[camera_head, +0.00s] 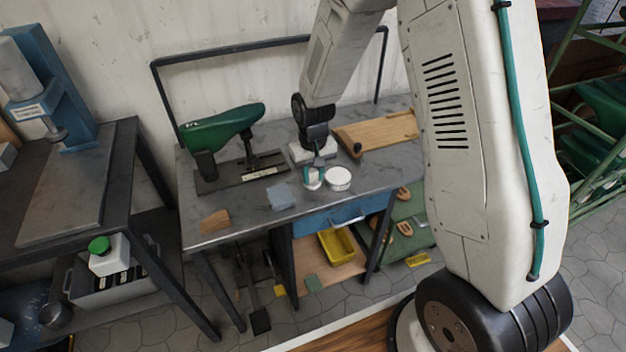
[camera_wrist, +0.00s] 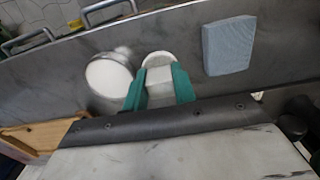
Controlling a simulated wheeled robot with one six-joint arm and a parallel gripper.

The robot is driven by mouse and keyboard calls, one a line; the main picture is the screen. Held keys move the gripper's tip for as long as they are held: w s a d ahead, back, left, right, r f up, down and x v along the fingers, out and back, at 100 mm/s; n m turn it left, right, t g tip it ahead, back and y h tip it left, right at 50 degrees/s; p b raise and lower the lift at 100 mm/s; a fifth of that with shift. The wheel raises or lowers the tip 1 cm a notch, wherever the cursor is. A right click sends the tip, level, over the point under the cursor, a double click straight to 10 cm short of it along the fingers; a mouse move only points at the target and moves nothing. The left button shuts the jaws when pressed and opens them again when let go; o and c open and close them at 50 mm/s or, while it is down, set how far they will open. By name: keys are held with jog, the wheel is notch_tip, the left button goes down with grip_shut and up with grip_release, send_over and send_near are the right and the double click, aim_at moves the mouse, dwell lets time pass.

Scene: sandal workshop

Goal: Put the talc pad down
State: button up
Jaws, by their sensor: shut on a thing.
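My gripper (camera_head: 314,176) reaches down over the grey workbench (camera_head: 235,222), near its front edge. In the wrist view its two teal fingers (camera_wrist: 159,88) are closed on the sides of the white talc pad (camera_wrist: 157,59). The pad's pale rounded end shows beyond the fingers; the rest is partly hidden between them. In the head view the pad is small and mostly covered by the fingers. I cannot tell whether it touches the bench. A round white dish of powder (camera_head: 338,178) stands right beside it; it also shows in the wrist view (camera_wrist: 108,77).
A folded blue-grey cloth (camera_head: 280,197) lies left of my gripper, and a tan piece (camera_head: 215,221) lies farther left. A green sandal form on a stand (camera_head: 222,130) is behind at left. A wooden board (camera_head: 375,134) lies at back right. Bare bench shows between cloth and tan piece.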

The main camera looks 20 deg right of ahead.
jog(key=shift+f, duration=1.2)
jog(key=shift+f, duration=0.15)
jog(key=o, duration=0.9)
